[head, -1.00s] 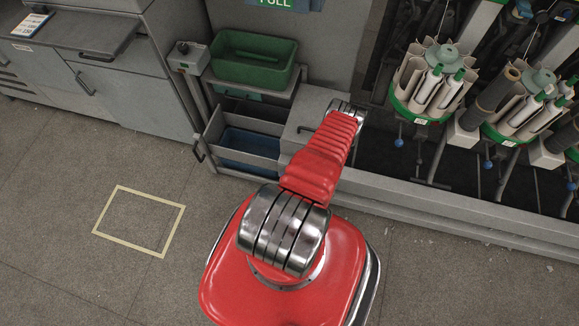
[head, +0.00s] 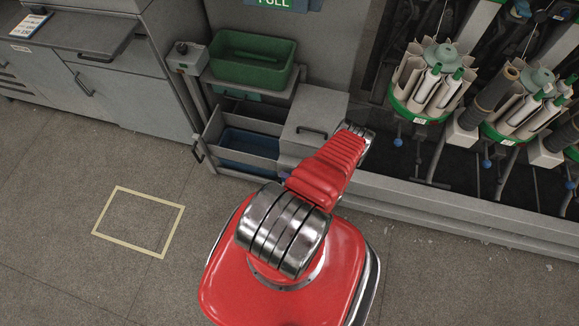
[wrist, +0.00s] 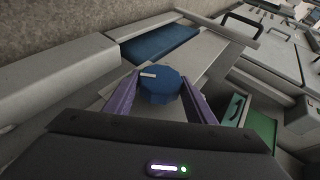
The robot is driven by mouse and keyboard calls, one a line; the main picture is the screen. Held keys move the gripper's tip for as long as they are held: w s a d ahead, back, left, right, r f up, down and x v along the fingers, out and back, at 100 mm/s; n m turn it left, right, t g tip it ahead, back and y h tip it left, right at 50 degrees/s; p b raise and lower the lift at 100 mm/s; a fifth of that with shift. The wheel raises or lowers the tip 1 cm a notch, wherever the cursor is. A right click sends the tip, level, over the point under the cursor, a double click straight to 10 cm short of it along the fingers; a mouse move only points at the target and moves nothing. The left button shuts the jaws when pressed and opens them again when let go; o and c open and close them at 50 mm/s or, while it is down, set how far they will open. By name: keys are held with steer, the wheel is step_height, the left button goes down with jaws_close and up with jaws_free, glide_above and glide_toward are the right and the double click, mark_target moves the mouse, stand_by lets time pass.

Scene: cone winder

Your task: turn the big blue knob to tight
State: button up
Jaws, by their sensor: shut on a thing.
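The big blue knob (wrist: 162,88) shows in the middle of the wrist view. It is round with a faceted edge, and a white pointer mark lies on its top toward the upper left. My gripper (wrist: 162,82) has its two purple fingers on the left and right sides of the knob, shut on it. The tight marking cannot be made out. In the head view the knob is hidden, and my red arm covers the area.
A green bin (head: 252,70) stands on a shelf above an open drawer (head: 211,148) with a blue bin (head: 249,150). A grey box with a handle (head: 311,130) is beside them. Cone carriers (head: 427,82) stand right. Floor at left is clear around a taped rectangle (head: 139,221).

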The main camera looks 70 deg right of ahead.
steer(key=o, duration=0.6)
steer(key=shift+s+d+f, duration=0.1)
steer(key=shift+s+d, duration=0.05)
steer(key=o, duration=0.4)
steer(key=shift+c, duration=0.2)
steer(key=v, duration=1.3)
steer(key=shift+s+r, duration=0.25)
